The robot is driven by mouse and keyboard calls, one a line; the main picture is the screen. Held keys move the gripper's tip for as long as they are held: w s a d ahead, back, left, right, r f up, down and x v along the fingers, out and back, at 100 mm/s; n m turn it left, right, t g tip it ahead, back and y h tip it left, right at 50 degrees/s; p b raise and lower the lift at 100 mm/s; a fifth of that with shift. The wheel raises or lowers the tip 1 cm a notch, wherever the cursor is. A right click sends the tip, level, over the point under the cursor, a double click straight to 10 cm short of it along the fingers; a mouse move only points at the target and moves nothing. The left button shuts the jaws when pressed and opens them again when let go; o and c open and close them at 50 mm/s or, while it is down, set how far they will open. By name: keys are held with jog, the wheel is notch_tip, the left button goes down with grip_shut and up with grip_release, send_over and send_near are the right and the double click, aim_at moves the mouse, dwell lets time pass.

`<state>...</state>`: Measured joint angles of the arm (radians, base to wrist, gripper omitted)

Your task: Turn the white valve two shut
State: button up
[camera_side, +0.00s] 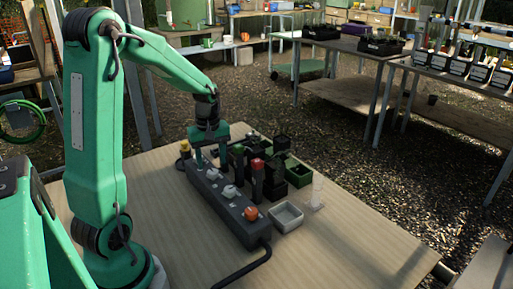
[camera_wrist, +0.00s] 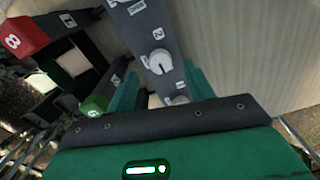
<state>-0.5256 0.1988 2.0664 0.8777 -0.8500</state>
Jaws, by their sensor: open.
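A dark valve block (camera_side: 240,219) runs along the wooden table, with white knobs (camera_side: 229,191) and an orange knob (camera_side: 250,213) on top. My gripper (camera_side: 210,156) is open over the far part of the block, with its fingers pointing down. In the wrist view, the block (camera_wrist: 142,28) passes between my green fingers (camera_wrist: 162,88). One white knob (camera_wrist: 159,62) with a dark pointer line sits just ahead of the fingers. Another white knob (camera_wrist: 179,100) lies between them, partly hidden by my gripper body.
Dark pots (camera_side: 283,143) and green trays (camera_side: 298,173) are behind. The table's front is clear.

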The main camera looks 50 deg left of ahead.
aim_at(213, 171)
jog(key=shift+f, duration=1.85)
jog(key=c, duration=1)
